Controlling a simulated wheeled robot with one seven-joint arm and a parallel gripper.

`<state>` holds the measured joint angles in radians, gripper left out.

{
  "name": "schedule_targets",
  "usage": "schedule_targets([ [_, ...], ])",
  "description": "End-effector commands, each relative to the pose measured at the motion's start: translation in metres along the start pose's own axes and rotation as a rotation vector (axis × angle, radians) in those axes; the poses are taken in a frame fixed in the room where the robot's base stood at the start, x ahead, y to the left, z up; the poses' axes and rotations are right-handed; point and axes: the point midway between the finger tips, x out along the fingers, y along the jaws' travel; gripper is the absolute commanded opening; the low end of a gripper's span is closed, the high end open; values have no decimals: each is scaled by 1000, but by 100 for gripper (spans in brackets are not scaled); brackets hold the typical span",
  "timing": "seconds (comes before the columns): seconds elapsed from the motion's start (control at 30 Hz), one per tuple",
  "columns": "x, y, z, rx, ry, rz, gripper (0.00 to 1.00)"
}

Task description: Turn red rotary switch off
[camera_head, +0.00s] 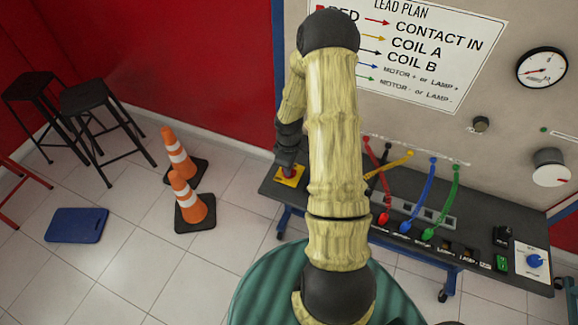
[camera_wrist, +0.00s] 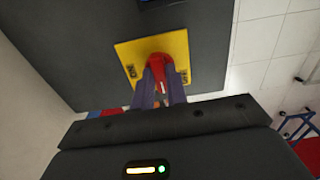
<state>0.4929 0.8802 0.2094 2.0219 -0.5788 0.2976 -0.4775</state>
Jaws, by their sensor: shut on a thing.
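The red rotary switch (camera_wrist: 159,63) sits on a yellow square plate (camera_wrist: 185,50) on the dark bench top. In the wrist view my gripper (camera_wrist: 163,84) has its two fingers closed around the switch's red knob. The fingers hide part of the knob, and the small lettering on the plate is hard to read. In the head view the yellow plate (camera_head: 289,176) is at the left end of the bench, with the red knob partly hidden by my gripper (camera_head: 287,168) above it.
A panel with a lead plan sign (camera_head: 400,50) stands behind. Traffic cones (camera_head: 186,200) and black stools stand on the floor to the left.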

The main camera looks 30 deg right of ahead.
Motion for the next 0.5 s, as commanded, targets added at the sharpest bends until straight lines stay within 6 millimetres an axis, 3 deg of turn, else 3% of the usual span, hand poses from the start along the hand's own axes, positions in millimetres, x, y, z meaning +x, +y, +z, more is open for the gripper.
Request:
schedule_targets([
  [0.07, -2, 1, -2, -4, 6, 5, 0],
  [0.1, -2, 1, -2, -4, 6, 5, 16],
  [0.2, -2, 1, -2, -3, 5, 4, 36],
  [0.5, -1, 0, -1, -1, 2, 2, 36],
])
